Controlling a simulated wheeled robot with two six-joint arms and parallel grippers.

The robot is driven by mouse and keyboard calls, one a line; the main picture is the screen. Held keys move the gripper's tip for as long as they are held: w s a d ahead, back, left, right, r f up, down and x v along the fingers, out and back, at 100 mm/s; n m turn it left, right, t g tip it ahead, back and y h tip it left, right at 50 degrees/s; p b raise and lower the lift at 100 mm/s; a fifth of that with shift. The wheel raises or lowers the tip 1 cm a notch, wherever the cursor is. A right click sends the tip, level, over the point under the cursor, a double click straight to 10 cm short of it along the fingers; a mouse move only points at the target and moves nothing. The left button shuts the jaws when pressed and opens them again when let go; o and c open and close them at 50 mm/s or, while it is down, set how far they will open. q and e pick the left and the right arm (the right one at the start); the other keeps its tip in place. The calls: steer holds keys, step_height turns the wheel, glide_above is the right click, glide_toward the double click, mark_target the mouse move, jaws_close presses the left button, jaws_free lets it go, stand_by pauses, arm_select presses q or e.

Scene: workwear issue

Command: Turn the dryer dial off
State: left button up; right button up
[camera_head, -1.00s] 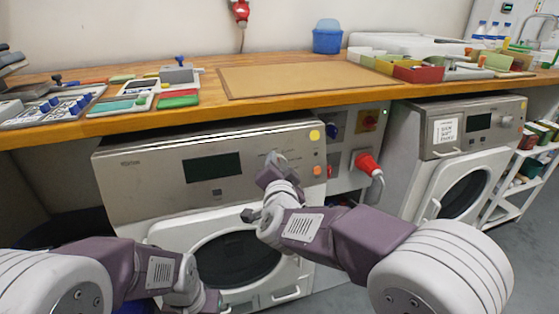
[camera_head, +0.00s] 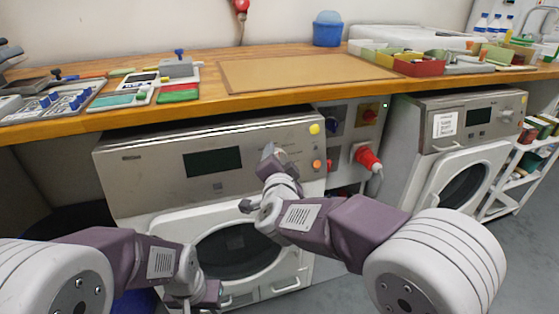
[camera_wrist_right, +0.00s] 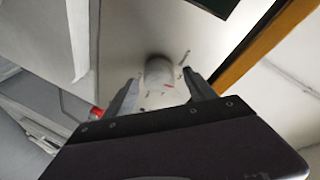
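The dryer (camera_head: 150,175) is the grey-fronted machine under the bench, with a dark display and a round door. Its pale round dial (camera_wrist_right: 158,70) shows in the right wrist view, but my gripper largely covers it in the head view. My right gripper (camera_head: 270,153) is at the control panel. In the wrist view its two fingers (camera_wrist_right: 160,84) are apart, with the dial between and just beyond their tips; I cannot tell whether they touch it. My left gripper (camera_head: 207,296) is low in front of the dryer door, and its fingers are unclear.
A yellow button (camera_head: 314,128) and an orange button (camera_head: 317,165) sit right of the dial. A red plug (camera_head: 367,157) sticks out of a wall panel further right. A second machine (camera_head: 432,150) bears a paper sign. The wooden bench edge (camera_head: 230,107) overhangs the dryer.

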steer(key=s+r+p, duration=0.1)
steer(key=s+p, duration=0.1)
steer(key=s, duration=0.7)
steer(key=shift+r+p, duration=0.25)
steer(key=shift+p, duration=0.15)
